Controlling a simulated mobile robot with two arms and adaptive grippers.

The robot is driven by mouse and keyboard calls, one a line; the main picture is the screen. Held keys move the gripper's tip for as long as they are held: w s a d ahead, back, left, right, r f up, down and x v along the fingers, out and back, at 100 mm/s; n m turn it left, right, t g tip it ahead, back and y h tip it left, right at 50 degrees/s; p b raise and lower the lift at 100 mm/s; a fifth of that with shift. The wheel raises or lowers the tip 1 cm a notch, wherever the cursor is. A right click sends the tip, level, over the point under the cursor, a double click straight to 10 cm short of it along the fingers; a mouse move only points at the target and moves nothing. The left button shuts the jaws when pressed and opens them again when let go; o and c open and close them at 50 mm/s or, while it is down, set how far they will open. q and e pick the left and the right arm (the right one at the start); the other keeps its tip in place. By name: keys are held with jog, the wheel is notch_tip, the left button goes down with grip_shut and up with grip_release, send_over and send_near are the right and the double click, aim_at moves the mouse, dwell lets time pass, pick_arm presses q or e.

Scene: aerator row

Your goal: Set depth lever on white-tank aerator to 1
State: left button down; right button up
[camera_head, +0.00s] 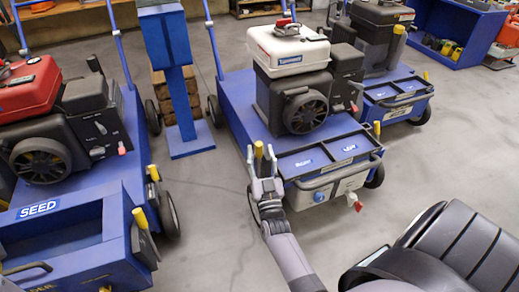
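The white-tank aerator stands in the middle, with a blue deck, a black engine and a white tank (289,52) on top. Its yellow-tipped depth lever (258,149) stands up at the front left corner of the deck. My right gripper (264,160) is at this lever, with its arm reaching in from the bottom. Its fingers look spread, and the yellow tip shows between or just behind them. I cannot tell whether they touch it. The gripper hides the lower lever and any position marks. My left gripper is not in view.
A red-tank aerator (28,88) with a SEED box (38,210) stands at left. A blue post (178,80) is between the machines. Another aerator with a dark tank (382,14) stands behind right. Clear grey floor (440,140) lies at right.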

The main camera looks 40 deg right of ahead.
jog(key=v, duration=1)
jog(key=shift+s, duration=0.15)
